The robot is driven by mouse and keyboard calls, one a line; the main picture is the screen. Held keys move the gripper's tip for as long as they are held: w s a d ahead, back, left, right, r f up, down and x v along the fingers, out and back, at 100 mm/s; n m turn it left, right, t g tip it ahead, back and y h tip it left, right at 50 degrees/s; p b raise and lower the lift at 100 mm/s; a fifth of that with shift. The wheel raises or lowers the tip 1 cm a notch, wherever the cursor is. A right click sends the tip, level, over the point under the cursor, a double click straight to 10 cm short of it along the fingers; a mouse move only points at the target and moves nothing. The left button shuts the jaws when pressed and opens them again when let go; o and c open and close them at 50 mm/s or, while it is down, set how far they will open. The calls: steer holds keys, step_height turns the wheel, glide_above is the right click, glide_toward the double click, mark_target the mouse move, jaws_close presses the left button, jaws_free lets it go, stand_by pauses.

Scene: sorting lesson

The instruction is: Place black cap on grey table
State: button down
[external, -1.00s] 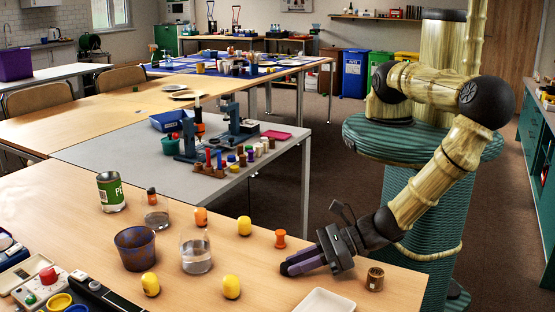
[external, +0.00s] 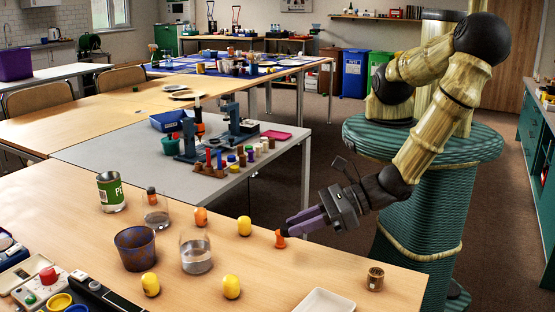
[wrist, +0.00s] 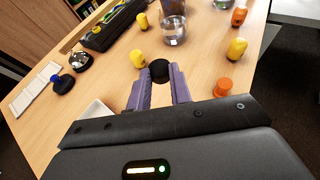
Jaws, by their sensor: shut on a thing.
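In the wrist view the black cap (wrist: 159,70) sits between the purple fingertips of my gripper (wrist: 158,82), which is shut on it. In the external view my gripper (external: 300,223) is raised above the right edge of the wooden table, close to the orange spool (external: 280,239). The cap cannot be made out there. The grey table (external: 115,152) stands behind the wooden table, to the left of my gripper, with a clear front-left part.
On the wooden table (external: 60,210) stand a green can (external: 110,192), a dark cup (external: 135,249), a glass of water (external: 196,256), yellow pieces (external: 244,226) and a brown jar (external: 375,279). The grey table holds microscopes (external: 240,122), a blue tray (external: 170,120) and several coloured pegs (external: 215,165).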

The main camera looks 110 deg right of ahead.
stand_by(0.6)
steer(key=w+d+m+g+h+p, duration=0.2)
steer(key=w+d+m+h, duration=0.1)
steer(key=d, duration=0.9)
steer(key=w+d+m+g+h+p, duration=0.2)
steer(key=d+m+h, duration=0.3)
steer(key=d, duration=0.8)
steer(key=shift+w+d+f+g, duration=0.3)
steer(key=shift+w+g, duration=0.3)
steer(key=shift+w, duration=0.3)
steer(key=shift+d+r, duration=0.15)
steer(key=shift+n+t+y, duration=1.9)
steer(key=shift+n+y, duration=0.1)
steer(key=shift+n, duration=0.2)
